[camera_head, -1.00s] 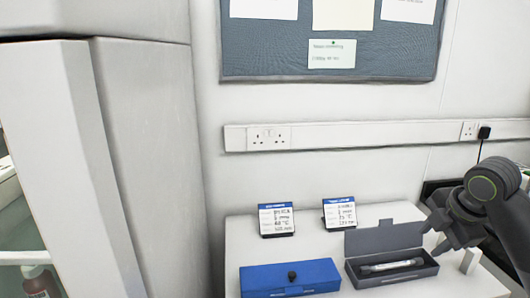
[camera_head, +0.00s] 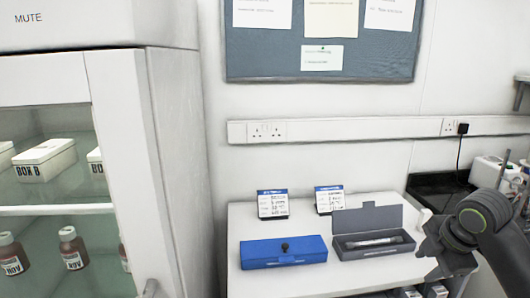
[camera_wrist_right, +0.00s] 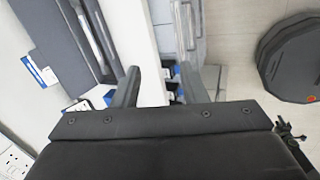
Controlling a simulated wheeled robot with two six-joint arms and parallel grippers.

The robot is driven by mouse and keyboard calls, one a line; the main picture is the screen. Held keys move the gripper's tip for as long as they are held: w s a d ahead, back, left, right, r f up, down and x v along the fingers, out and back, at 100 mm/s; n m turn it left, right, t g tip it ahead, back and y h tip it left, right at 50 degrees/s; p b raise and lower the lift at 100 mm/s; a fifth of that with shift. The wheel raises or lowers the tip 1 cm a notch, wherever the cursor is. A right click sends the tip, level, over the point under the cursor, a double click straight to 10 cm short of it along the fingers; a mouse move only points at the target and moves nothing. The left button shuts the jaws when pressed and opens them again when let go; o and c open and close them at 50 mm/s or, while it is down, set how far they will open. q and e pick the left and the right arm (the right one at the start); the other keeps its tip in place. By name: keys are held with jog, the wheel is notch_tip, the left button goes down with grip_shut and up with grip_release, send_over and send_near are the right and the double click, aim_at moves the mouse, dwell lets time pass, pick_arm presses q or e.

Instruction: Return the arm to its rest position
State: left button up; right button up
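My right gripper (camera_head: 432,258) is beside the right end of an open grey case (camera_head: 345,252), over the right edge of the white table. In the right wrist view its two fingers (camera_wrist_right: 160,86) are spread apart with nothing between them. A clear tube-like item (camera_head: 374,242) lies in the grey case, which also shows at the top left of the wrist view (camera_wrist_right: 62,40). My left gripper is in neither view.
A closed blue case (camera_head: 283,252) and two small display cards (camera_head: 272,204) (camera_head: 329,199) stand on the white table (camera_head: 240,220). A glass-fronted cabinet with bottles (camera_head: 73,248) and white boxes (camera_head: 44,160) stands left. A dark counter (camera_head: 437,187) is at right.

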jog(key=s+a+f+m, duration=0.25)
jog(key=s+f, duration=0.25)
jog(key=f, duration=0.4)
jog(key=s+a+f+m, duration=0.2)
jog(key=s+f+m, duration=0.3)
jog(key=f, duration=0.4)
jog(key=s+a+f+m+g+h, duration=0.1)
jog(key=s+f+m, duration=0.3)
jog(key=s, duration=0.6)
jog(key=s+a+f+m+h, duration=0.1)
jog(key=s+a+f+m, duration=0.1)
jog(key=s+m, duration=0.6)
notch_tip(320, 180, down, 25)
jog(key=s+d+n+g, duration=0.1)
jog(key=s+d, duration=0.1)
jog(key=s+a+f+g, duration=0.1)
jog(key=s+f, duration=1.4)
jog(key=f, duration=0.1)
jog(key=shift+s+a+y, duration=0.15)
jog(key=shift+a+y, duration=0.05)
jog(key=shift+y, duration=0.1)
